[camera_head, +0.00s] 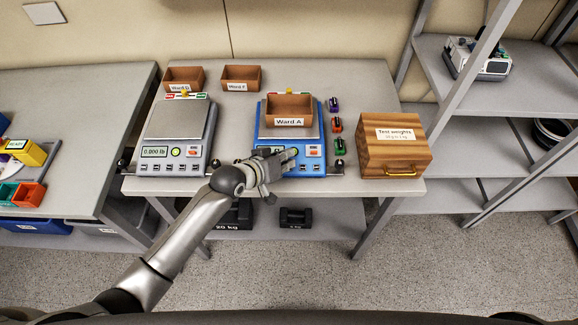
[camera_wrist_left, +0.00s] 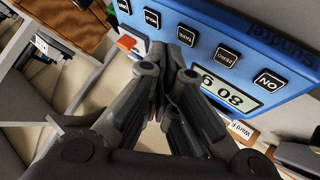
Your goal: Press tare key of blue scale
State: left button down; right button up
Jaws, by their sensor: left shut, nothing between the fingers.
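The blue scale (camera_head: 300,163) stands on the table in the head view, with a brown box labelled Ward A (camera_head: 289,110) on its pan. My left gripper (camera_head: 286,157) is shut and empty at the scale's front panel, covering part of the display and keys. In the left wrist view the scale's blue panel (camera_wrist_left: 215,30) shows a row of dark keys and a display (camera_wrist_left: 228,90) with digits. The shut fingertips (camera_wrist_left: 170,68) are close to a key that seems to read TARE (camera_wrist_left: 187,35). I cannot tell if they touch it. My right gripper is not in view.
A grey scale (camera_head: 177,120) reading 0.000 lb stands to the left. Small coloured items (camera_head: 337,125) line the blue scale's right side, beside a wooden test weights box (camera_head: 394,150). Two brown bins (camera_head: 241,77) stand at the back. Dark weights (camera_head: 296,217) sit on the lower shelf.

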aim_at(287, 174)
pick_arm(q)
jog(key=shift+f, duration=0.1)
dwell(0.7)
jog(key=shift+w+f, duration=0.1)
jog(key=shift+f, duration=0.2)
jog(key=shift+f+b, duration=0.35)
dwell(0.6)
jog(key=shift+r+p, duration=0.75)
jog(key=shift+p, duration=0.2)
jog(key=r+p, duration=0.1)
jog(key=p, duration=0.1)
jog(key=s+r+p, duration=0.1)
jog(key=r, duration=0.1)
jog(key=r+p, duration=0.1)
jog(key=p, duration=0.1)
jog(key=shift+s+r+p, duration=0.3)
jog(key=shift+r, duration=0.1)
